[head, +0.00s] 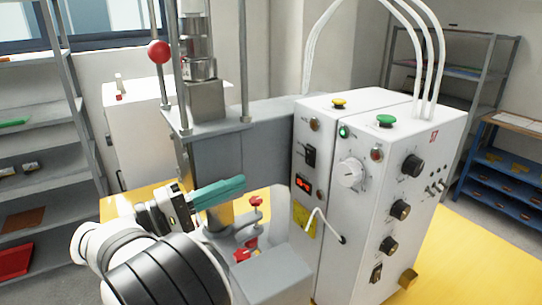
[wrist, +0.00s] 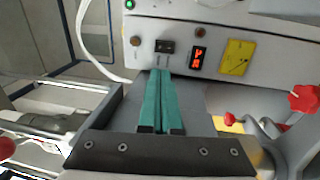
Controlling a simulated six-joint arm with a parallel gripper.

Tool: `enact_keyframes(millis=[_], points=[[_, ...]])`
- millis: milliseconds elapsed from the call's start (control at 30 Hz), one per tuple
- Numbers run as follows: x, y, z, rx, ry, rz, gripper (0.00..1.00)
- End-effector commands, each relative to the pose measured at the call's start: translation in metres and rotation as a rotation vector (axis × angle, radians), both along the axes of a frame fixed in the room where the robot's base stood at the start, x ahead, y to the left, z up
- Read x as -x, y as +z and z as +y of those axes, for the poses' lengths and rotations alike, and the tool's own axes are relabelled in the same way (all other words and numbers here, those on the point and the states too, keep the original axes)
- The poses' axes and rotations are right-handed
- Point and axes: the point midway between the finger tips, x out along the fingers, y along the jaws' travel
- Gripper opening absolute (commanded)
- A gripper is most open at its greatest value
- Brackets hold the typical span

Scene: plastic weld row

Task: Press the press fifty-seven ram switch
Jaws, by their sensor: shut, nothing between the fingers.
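A white control box (head: 345,190) stands right of the press column. Its narrow left face carries a black switch (head: 311,155) and a red-lit display (head: 304,185). In the wrist view the black switch (wrist: 165,46) sits beside the display (wrist: 198,58), whose digits I cannot read surely. No label names the ram switch legibly. My gripper (head: 243,181) has teal fingers, shut together and empty. It points at the box face from the left, with a gap in the head view. In the wrist view its fingertips (wrist: 160,72) appear just below the black switch; contact cannot be told.
A yellow button (head: 339,103) and green button (head: 386,120) top the box; knobs fill its right face. Red-handled clamps (head: 256,202) sit below my gripper. The press column (head: 205,100) and red ball lever (head: 158,52) stand behind. A yellow label (wrist: 235,58) is beside the display.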

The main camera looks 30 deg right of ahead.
Motion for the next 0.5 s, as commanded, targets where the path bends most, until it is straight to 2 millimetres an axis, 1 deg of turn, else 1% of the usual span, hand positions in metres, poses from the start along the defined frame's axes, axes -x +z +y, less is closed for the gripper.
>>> enact_keyframes(millis=[233,333,433,500], points=[[-0.001,0.000,0.000,0.003,0.003,0.002,0.00],[0.000,0.001,-0.003,0.003,0.001,0.002,0.00],[0.000,0.002,-0.016,0.003,-0.001,0.003,0.00],[0.000,0.004,-0.030,0.002,-0.002,0.002,0.00]])
